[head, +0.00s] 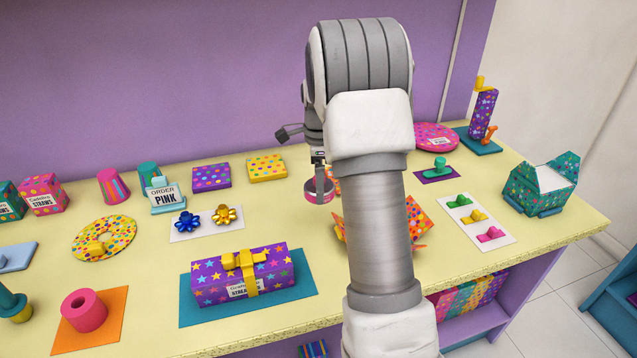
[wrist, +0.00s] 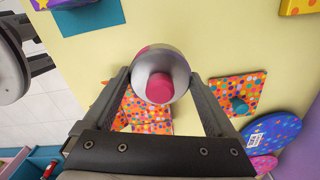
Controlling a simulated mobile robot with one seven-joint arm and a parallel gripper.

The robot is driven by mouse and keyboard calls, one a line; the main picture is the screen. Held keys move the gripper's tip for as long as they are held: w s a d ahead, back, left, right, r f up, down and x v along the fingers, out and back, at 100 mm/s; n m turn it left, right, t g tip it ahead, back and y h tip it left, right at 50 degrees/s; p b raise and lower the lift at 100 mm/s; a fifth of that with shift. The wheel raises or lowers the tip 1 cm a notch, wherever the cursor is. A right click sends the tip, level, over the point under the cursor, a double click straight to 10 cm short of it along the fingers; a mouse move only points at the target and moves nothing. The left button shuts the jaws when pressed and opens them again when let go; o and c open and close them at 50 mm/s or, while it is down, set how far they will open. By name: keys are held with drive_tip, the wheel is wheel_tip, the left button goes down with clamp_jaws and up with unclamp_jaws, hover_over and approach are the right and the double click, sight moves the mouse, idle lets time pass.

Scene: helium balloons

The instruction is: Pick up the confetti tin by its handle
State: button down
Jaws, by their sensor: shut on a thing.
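My gripper (wrist: 160,80) is shut on the tin, with one finger on each side of the round top. The exact contact is hard to see. In the head view my gripper (head: 319,172) points down over the middle of the table, with the pink side of the tin (head: 320,197) below it. My forearm hides part of the table there.
Orange dotted pieces (head: 420,218) lie close by, partly behind my arm. A purple starred box (head: 243,277) lies front left on a teal mat. A tray of small knobs (head: 474,217) and a teal dotted box (head: 541,184) stand right. Bare yellow tabletop (head: 290,210) lies left of the tin.

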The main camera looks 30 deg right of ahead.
drive_tip(key=shift+r+p, duration=1.5)
drive_tip(key=shift+r, duration=0.5)
drive_tip(key=shift+s+f, duration=0.1)
